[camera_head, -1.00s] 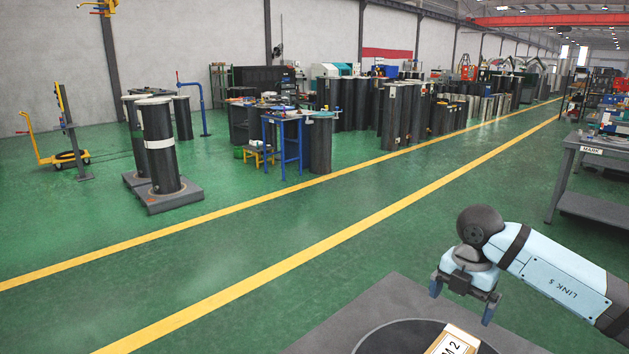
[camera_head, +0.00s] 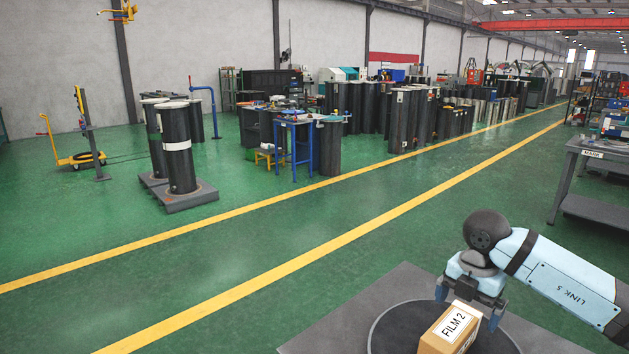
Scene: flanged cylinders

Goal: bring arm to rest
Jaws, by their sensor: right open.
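My right gripper (camera_head: 468,306) is open at the lower right, pointing down at the end of my light blue arm. A brown box labelled "FILM 2" (camera_head: 439,345) stands just under and in front of it in the picture. The box's far end overlaps the space between the two fingers. I cannot tell whether the fingers touch the box or stand clear of it. The box's lower part is cut off by the picture's bottom edge. My left gripper is not in view.
The box is on a round black disc (camera_head: 393,326) on a grey surface (camera_head: 330,332). A grey table marked "MARK" (camera_head: 592,154) stands at the right. Black flanged cylinders (camera_head: 178,150) stand on a pallet at the left. The green floor between the yellow lines is clear.

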